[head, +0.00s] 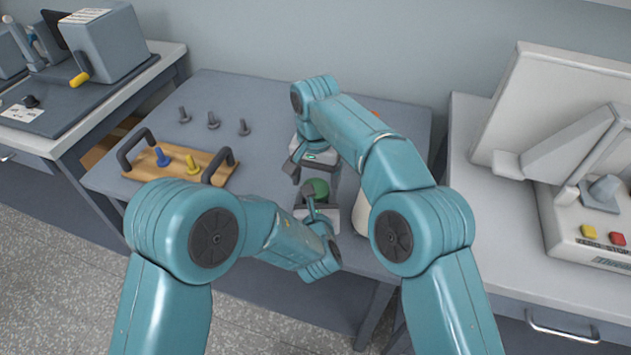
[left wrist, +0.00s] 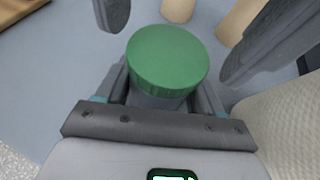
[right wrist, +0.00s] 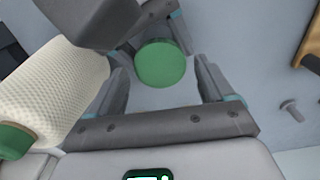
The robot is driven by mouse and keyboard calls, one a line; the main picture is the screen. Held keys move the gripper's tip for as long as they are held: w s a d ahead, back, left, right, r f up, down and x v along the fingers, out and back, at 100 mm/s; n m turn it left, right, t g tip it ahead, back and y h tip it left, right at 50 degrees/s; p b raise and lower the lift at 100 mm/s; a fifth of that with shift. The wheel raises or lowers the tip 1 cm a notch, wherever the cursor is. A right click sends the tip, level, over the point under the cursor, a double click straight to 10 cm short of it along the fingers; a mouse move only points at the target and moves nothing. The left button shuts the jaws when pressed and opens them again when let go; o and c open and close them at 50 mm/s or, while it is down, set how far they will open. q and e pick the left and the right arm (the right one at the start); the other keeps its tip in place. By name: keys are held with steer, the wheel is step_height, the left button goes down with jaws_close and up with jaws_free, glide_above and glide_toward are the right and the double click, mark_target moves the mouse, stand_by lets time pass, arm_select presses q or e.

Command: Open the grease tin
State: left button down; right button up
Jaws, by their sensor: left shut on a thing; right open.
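The grease tin has a round green lid (head: 318,188), which shows whole in the left wrist view (left wrist: 167,58). Its grey body (left wrist: 155,101) is mostly hidden between the fingers of my left gripper (head: 312,206), which is shut on it below the lid. The lid is on the tin. My right gripper (right wrist: 161,78) is open, its fingers spread to either side of the lid. In the left wrist view a gap shows between the lid and the right gripper's fingers.
A white textured cone (right wrist: 52,92) stands close beside the grippers. Beige cylinders (left wrist: 235,24) are behind the tin. A wooden tray (head: 177,167) with dark handles, a blue peg and a yellow peg lies to the left. Grey pegs (head: 213,121) stand behind it, with bare table around them.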

steer(key=shift+f, duration=0.75)
steer(key=c, duration=0.9)
steer(key=n, duration=0.6)
steer(key=shift+n, duration=0.3)
steer(key=o, duration=1.2)
steer(key=shift+r, duration=0.1)
